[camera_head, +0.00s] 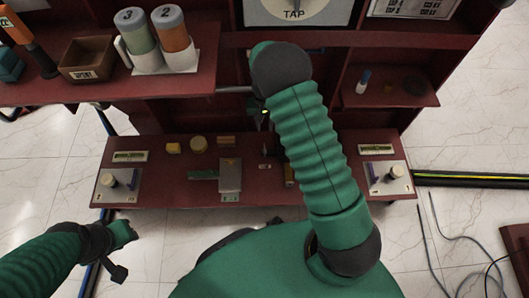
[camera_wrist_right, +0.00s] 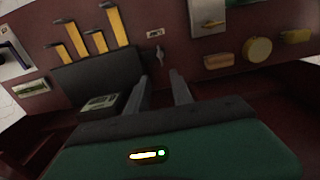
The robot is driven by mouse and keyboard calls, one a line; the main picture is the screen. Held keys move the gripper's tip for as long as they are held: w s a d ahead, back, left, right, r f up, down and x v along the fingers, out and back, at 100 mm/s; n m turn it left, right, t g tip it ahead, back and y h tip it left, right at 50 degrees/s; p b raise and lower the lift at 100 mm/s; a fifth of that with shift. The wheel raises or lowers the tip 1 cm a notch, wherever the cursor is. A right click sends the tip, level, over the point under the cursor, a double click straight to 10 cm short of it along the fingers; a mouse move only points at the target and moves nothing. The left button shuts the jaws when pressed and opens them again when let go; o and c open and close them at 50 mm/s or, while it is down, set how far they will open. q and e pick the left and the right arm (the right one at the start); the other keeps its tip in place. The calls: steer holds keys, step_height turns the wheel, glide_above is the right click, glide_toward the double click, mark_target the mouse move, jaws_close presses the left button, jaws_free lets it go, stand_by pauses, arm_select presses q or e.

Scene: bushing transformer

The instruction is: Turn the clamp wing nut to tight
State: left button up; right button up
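A small grey metal piece that looks like the wing nut (camera_wrist_right: 159,56) stands on the dark red panel beside a small label in the right wrist view. It also shows small in the head view (camera_head: 265,149); its turn angle is too small to read surely. My right gripper (camera_wrist_right: 161,86) has its two grey fingers apart with nothing between them. The wing nut lies beyond the fingertips, roughly in line with the gap and not touched. In the head view my right gripper (camera_head: 264,113) is small and partly hidden by my arm. My left gripper (camera_head: 122,233) is at lower left, away from the panel.
Left of the nut in the wrist view are yellow bars (camera_wrist_right: 117,24) behind a dark block (camera_wrist_right: 98,68). To its right are a grey plate (camera_wrist_right: 208,18) and a round tan piece (camera_wrist_right: 257,49). A shelf with canisters (camera_head: 137,30) overhangs at upper left.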

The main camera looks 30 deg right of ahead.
step_height(320, 180, down, 15)
steer(key=b, duration=0.8)
steer(key=shift+a+f, duration=0.1)
steer(key=shift+f, duration=0.1)
steer(key=shift+c, duration=0.2)
jaws_close()
